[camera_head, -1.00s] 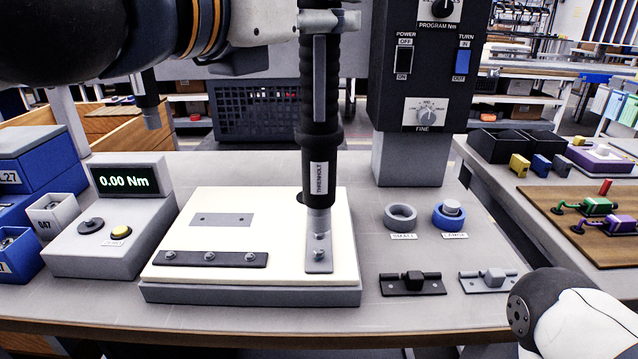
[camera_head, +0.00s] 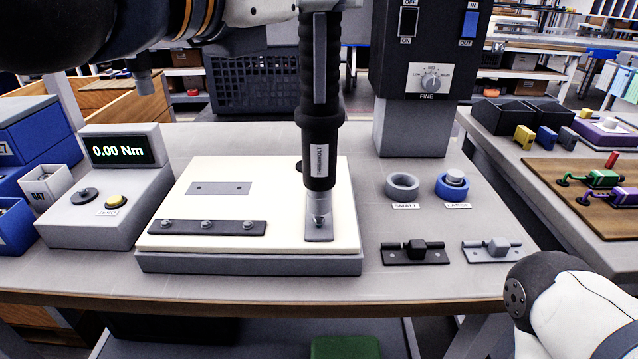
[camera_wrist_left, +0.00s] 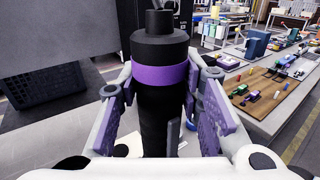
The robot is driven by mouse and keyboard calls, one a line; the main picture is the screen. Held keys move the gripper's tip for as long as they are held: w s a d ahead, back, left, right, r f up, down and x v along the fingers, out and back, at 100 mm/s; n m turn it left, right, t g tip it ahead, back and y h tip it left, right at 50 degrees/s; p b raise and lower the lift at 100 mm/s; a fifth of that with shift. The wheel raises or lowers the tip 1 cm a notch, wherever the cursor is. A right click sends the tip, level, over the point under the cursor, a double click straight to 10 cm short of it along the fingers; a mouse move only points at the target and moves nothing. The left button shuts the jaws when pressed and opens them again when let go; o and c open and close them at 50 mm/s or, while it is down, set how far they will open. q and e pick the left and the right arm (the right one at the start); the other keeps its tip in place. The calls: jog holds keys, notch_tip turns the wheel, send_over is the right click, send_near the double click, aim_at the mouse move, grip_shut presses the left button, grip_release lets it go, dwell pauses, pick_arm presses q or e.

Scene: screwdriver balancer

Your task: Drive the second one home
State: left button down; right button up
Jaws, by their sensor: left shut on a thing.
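My left gripper (camera_wrist_left: 162,112) is shut around a black upright screwdriver (camera_head: 320,110), which has a purple band near its top in the left wrist view (camera_wrist_left: 160,76). The driver's tip stands on the near screw (camera_head: 319,222) of the small grey plate (camera_head: 318,236) at the right of the cream block (camera_head: 290,215). Whether the tip is seated in the screw head is too small to tell. The plate's far screw is hidden behind the driver. My right gripper is out of view; only part of my right arm shows at the lower right.
A black strip (camera_head: 240,228) with several screws and a flat grey plate (camera_head: 220,188) lie on the block. A torque meter (camera_head: 122,151) reading 0.00 Nm stands left. Two ring holders (camera_head: 402,187) (camera_head: 452,187) and two hinges (camera_head: 417,252) (camera_head: 492,250) are right. A control box (camera_head: 425,60) stands behind.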

aim_at(310, 29)
pick_arm(q)
jog(key=shift+f, duration=0.25)
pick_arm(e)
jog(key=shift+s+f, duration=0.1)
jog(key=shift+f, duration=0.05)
pick_arm(q)
jog(key=shift+f+b, duration=0.3)
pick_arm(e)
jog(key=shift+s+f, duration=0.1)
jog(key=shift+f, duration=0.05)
pick_arm(q)
jog(key=shift+d+f+b, duration=0.1)
jog(key=shift+f+b, duration=0.6)
jog(key=shift+f, duration=0.8)
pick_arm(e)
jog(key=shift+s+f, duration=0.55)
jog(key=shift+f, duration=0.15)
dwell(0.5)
pick_arm(q)
jog(key=shift+s, duration=0.1)
notch_tip(310, 29, up, 7)
jog(key=p, duration=0.4)
jog(key=shift+f, duration=0.2)
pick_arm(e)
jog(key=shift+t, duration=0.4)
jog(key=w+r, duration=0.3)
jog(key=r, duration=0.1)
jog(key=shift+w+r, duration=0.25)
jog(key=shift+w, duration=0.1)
